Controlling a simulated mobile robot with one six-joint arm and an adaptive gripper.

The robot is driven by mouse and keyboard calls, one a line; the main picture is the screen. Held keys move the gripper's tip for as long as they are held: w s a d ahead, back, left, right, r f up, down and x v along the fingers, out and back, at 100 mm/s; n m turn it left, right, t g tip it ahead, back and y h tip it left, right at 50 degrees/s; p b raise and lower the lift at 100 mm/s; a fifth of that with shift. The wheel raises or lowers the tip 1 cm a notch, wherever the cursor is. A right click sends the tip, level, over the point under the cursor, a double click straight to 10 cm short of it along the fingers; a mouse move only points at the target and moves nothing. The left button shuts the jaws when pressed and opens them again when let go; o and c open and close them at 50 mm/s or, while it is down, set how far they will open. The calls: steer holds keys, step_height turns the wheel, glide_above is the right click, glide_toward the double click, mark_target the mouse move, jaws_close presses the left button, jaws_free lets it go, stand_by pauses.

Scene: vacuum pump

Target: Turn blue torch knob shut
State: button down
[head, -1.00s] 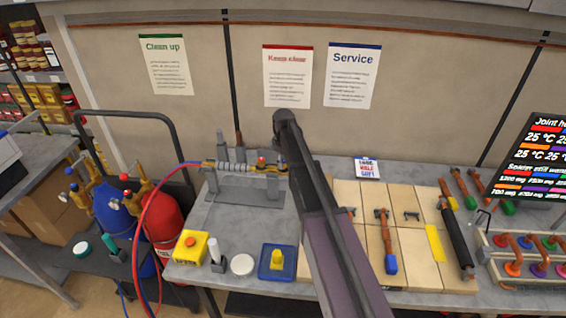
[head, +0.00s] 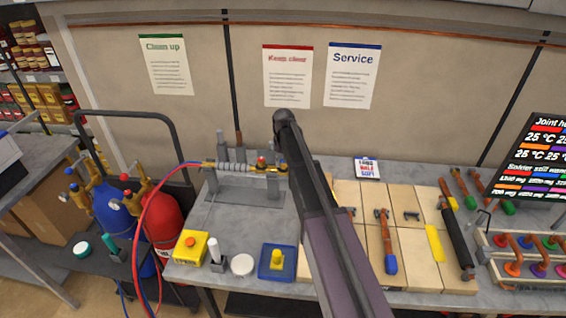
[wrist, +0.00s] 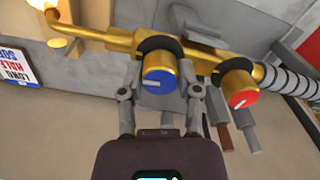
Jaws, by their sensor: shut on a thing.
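The brass torch (wrist: 206,57) lies across the wrist view, with a glow at its left end. The blue knob (wrist: 159,72) sits on its body, with a small pale mark on its face. My gripper (wrist: 160,90) has one finger on each side of the blue knob and is shut on it. The red knob (wrist: 238,89) is to the right, just outside the fingers. In the head view the torch (head: 240,168) rests on a grey stand, its red knob showing. My arm hides the gripper there.
Grey posts stand close beside the red knob in the wrist view. Red and blue hoses run left to the gas cylinders (head: 165,225). Boards and pipes lie at right.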

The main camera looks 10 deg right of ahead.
steer(key=shift+m, duration=0.4)
steer(key=shift+c, duration=1.5)
jaws_free()
steer(key=shift+n, duration=0.4)
